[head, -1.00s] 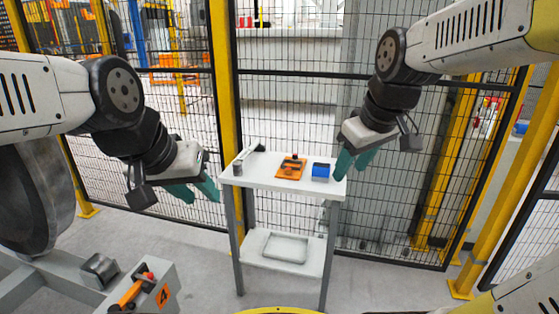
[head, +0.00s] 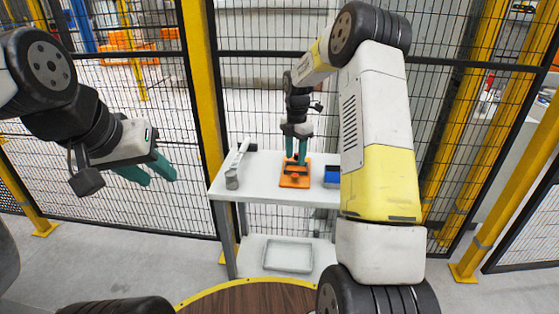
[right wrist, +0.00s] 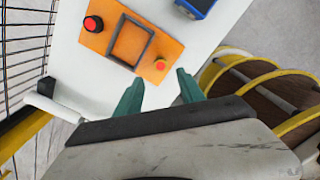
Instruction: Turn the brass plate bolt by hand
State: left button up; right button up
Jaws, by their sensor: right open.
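An orange plate (head: 294,182) lies on the white table, with a dark square frame (right wrist: 148,48) on it. In the right wrist view a red knob on a black base (right wrist: 93,24) stands at one end of the plate. A small red knob with a yellow ring (right wrist: 160,64) is near the other end. I cannot tell any part as a brass bolt. My right gripper (head: 296,158) points down above the plate. Its fingers (right wrist: 160,84) are apart with nothing between them, near the small knob. My left gripper (head: 158,177) is open and empty, left of the table.
The white table (head: 262,170) also holds a blue box (head: 332,175) right of the plate, and a grey cylinder (head: 232,178) at the left. A tray (head: 288,256) lies on the lower shelf. Mesh fence with a yellow post (head: 203,90) stands behind.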

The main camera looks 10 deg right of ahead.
aim_at(295, 175)
notch_tip(295, 175, down, 7)
jog(key=shift+s+f, duration=0.1)
dwell(0.3)
jog(key=shift+c, duration=0.3)
grip_shut()
